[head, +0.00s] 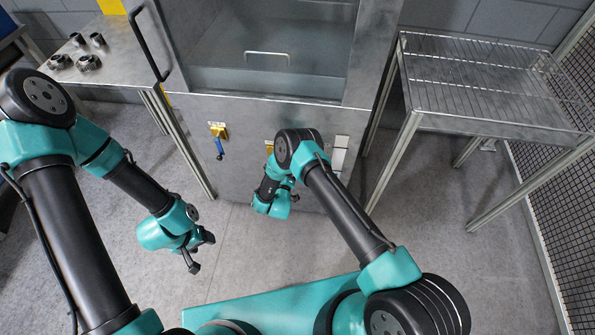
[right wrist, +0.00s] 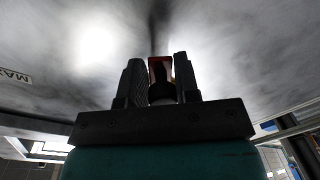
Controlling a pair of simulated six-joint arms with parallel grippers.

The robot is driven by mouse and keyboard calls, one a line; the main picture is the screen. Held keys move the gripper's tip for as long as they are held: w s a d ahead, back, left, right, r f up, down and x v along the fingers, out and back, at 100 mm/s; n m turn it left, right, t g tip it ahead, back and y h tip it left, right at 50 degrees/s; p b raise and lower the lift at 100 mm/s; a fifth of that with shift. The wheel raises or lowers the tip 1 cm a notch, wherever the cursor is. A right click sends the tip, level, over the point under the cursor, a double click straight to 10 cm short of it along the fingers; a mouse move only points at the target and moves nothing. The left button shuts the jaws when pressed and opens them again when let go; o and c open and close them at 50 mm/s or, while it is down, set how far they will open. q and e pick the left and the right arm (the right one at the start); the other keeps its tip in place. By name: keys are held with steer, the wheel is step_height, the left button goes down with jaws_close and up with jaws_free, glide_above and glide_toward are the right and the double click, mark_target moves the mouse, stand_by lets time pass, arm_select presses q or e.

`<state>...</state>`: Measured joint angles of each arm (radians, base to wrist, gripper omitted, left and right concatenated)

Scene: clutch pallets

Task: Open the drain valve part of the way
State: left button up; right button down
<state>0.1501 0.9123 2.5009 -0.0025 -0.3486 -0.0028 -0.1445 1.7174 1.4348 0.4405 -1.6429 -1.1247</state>
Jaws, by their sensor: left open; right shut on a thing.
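A red handle (right wrist: 156,68) with a dark part below it sits between the two fingers of my right gripper (right wrist: 160,78) in the right wrist view, and the fingers are shut on it. It is in front of a grey metal surface; I cannot tell how far it is turned. In the head view my right forearm and wrist hide this handle and the right fingertips; a bit of yellow (head: 269,147) shows beside the arm on the cabinet front. My left gripper (head: 200,253) is open and empty above the floor.
The steel cabinet (head: 240,175) has a clear window and a handle. A table (head: 120,62) with several metal parts stands left. An empty wire-rack table (head: 480,85) stands right, near a mesh fence (head: 560,200). The floor between is clear.

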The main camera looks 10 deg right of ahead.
steer(key=shift+s, duration=0.1)
steer(key=shift+a, duration=0.1)
stand_by(0.3)
steer(key=c, duration=1.1)
jaws_free()
steer(key=shift+o, duration=0.8)
steer(key=v, duration=1.7)
steer(key=shift+s, duration=0.2)
steer(key=shift+w+r, duration=0.1)
steer(key=shift+r, duration=0.05)
